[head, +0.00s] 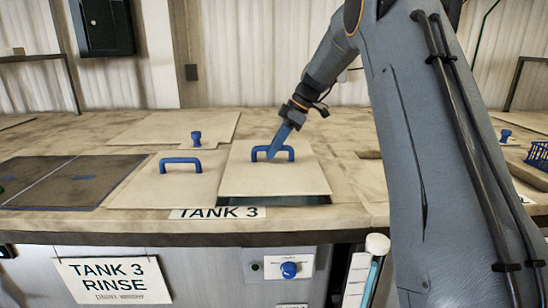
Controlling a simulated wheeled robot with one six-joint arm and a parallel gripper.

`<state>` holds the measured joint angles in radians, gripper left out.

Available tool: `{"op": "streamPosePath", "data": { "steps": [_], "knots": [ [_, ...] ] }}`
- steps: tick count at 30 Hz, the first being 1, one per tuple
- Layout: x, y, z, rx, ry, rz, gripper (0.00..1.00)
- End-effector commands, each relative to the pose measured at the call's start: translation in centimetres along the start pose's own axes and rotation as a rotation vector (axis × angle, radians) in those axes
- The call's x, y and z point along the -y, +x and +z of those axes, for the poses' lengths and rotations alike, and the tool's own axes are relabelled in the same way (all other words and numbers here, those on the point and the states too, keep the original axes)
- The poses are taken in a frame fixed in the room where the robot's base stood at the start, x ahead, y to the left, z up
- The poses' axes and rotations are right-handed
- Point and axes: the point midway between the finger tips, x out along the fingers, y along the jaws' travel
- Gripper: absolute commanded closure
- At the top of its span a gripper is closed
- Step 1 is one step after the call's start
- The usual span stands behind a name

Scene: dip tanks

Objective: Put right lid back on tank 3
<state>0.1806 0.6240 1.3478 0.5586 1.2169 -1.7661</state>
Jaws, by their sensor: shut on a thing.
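The right lid (262,183) is a beige square panel with a blue bar handle (259,150). My gripper (274,152) is shut on this handle from above. The lid lies nearly level over the right half of tank 3 (300,201); a dark strip of the opening shows along its front edge. Whether the lid rests on the rim or hangs just above it is hard to tell. The left lid (150,192), with its own blue handle, lies flat on the left, close to the right lid. The TANK 3 label (217,213) is on the front edge.
A large beige panel (160,127) with a blue knob lies behind. A dark grey surface (60,185) is at the left. A blue basket (538,156) stands at the far right. A control box with a blue knob (289,270) is on the front below. My arm covers the right middle.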

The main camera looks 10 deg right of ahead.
Motion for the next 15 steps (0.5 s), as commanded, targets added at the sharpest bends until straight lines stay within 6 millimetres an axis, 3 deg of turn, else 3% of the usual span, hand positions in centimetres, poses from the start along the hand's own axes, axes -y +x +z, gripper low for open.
{"op": "streamPosePath", "data": {
  "steps": [8,15],
  "knots": [
    [0.1,2.5,1.4,-0.001,0.001,0.000,1.00],
    [0.0,2.8,1.6,-0.001,0.000,0.002,1.00]
  ]
}}
